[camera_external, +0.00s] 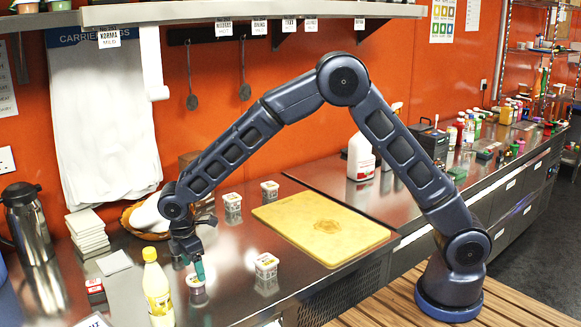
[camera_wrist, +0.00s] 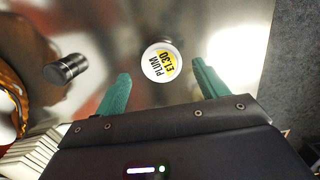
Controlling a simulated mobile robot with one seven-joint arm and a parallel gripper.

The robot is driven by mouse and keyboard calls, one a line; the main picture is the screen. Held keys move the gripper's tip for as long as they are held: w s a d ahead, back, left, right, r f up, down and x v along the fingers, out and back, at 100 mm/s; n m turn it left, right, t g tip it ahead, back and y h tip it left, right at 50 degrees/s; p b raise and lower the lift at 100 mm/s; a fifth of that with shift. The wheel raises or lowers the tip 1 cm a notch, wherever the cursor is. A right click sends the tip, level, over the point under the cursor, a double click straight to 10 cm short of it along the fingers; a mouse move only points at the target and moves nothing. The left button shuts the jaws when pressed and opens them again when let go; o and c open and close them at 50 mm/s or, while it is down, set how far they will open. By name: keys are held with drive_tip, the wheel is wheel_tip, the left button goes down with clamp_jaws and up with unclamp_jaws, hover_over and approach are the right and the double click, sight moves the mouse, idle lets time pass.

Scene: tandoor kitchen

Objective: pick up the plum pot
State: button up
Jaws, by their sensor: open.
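In the external view my gripper (camera_external: 197,268) points down over the steel counter.
A yellow bottle (camera_external: 157,290) stands close by on the left. Other small pots (camera_external: 266,265) stand on the counter, near a yellow cutting board (camera_external: 320,228). A steel flask (camera_external: 34,240), napkin stack (camera_external: 88,232) and basket (camera_external: 133,222) are behind. The wrist view shows a dark cylinder (camera_wrist: 66,68).

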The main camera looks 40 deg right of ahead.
sight(196, 278)
drive_tip(key=shift+s+d+f, duration=0.1)
drive_tip(key=shift+d+f, duration=0.05)
drive_tip(key=shift+f, duration=2.45)
drive_tip(key=c, duration=0.9)
